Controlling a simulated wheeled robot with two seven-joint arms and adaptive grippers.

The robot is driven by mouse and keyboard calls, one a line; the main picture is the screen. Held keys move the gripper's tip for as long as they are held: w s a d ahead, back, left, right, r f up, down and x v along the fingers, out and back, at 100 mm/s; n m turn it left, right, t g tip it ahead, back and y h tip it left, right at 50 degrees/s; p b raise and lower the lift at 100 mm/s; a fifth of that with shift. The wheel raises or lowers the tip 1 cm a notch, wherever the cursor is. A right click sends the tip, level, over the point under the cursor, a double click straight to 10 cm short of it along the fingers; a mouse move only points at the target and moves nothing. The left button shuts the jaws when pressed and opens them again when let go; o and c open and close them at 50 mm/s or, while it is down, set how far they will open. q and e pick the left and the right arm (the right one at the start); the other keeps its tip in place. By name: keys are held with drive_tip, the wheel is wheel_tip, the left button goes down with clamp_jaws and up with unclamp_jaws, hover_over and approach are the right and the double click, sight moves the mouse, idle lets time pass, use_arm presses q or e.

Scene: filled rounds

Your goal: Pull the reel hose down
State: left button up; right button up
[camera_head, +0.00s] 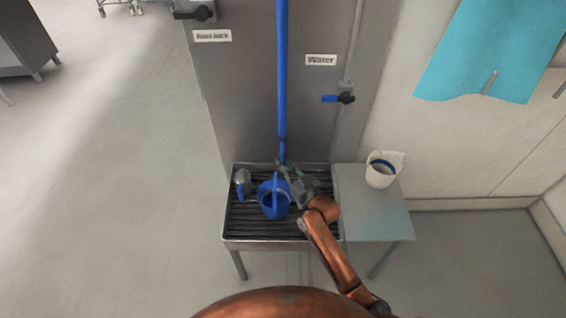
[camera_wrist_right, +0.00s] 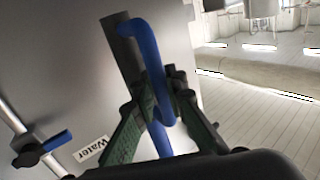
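The blue reel hose (camera_head: 282,75) hangs straight down in front of the grey panel in the head view, from the top edge to just above the grated table. In the right wrist view the hose (camera_wrist_right: 149,48) runs between my green fingers and has a bent end. My right gripper (camera_head: 284,166) is at the hose's lower end. In the right wrist view the fingertips (camera_wrist_right: 161,84) close in on both sides of the hose and appear shut on it. My left gripper is not in view.
A white bucket (camera_head: 381,178) is on the side table (camera_head: 375,220). A blue-handled valve (camera_head: 331,98) is beside the "Water" label (camera_head: 320,60).

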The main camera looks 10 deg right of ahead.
drive_tip(key=o, duration=0.4)
drive_tip(key=shift+o, duration=0.2)
drive_tip(key=v, duration=1.2)
drive_tip(key=shift+s, duration=0.1)
